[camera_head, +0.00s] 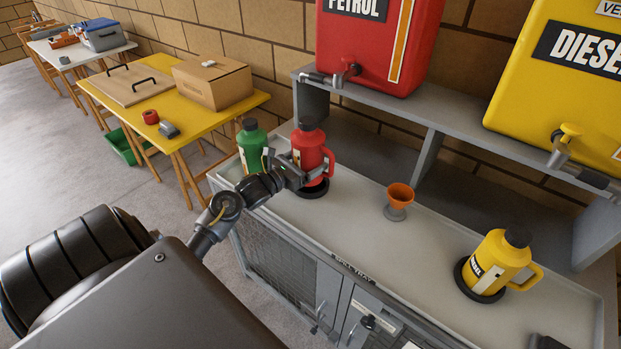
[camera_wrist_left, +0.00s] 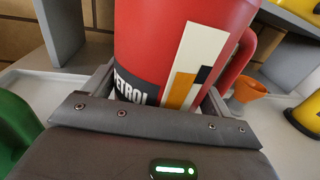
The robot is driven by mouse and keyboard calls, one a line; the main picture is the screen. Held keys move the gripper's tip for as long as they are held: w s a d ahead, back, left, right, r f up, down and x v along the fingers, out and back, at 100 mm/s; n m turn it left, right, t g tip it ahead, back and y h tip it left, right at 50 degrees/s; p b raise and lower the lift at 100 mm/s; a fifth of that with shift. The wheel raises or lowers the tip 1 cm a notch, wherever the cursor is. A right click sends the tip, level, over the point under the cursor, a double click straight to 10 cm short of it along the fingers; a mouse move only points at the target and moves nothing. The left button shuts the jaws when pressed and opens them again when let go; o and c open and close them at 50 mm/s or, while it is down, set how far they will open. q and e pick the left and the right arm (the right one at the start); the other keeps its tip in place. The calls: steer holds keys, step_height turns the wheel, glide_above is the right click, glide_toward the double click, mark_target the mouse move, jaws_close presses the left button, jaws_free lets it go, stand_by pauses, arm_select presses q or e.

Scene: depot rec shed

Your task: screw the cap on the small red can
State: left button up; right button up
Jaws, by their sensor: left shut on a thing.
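The small red can (camera_head: 316,156) stands upright on a round black base at the left part of the grey worktop. A black cap (camera_head: 308,124) sits on its top; I cannot tell how tight it is. My left gripper (camera_head: 309,174) is shut around the can's lower body. In the left wrist view, the red can (camera_wrist_left: 190,45) fills the space between the fingers, with its PETROL label facing me and its handle on the right; its top is out of frame.
A green can (camera_head: 252,146) stands close left of the red one. An orange funnel (camera_head: 399,196) stands mid-worktop, and a yellow can (camera_head: 493,262) at right. Large red (camera_head: 370,45) and yellow (camera_head: 560,85) tanks with taps sit on the shelf behind.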

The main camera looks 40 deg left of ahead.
arm_select(q)
steer(key=shift+w+a+f+b, duration=0.3)
steer(key=shift+w+f+b, duration=0.15)
steer(key=shift+w+f, duration=0.3)
arm_select(e)
steer(key=shift+w+f, duration=0.15)
steer(key=shift+f, duration=0.65)
arm_select(q)
steer(key=shift+w+f, duration=0.1)
steer(key=shift+f, duration=0.1)
steer(key=f+b, duration=0.2)
steer(key=f, duration=0.1)
steer(key=shift+w+a, duration=0.15)
steer(key=shift+w, duration=0.2)
steer(key=shift+f, duration=0.3)
arm_select(e)
steer(key=shift+w+d+f, duration=0.25)
steer(key=shift+d+f, duration=0.25)
steer(key=shift+d, duration=0.05)
steer(key=shift+w+d+f, duration=0.25)
steer(key=shift+d+f, duration=0.2)
steer(key=shift+d, duration=0.05)
steer(key=shift+s, duration=0.1)
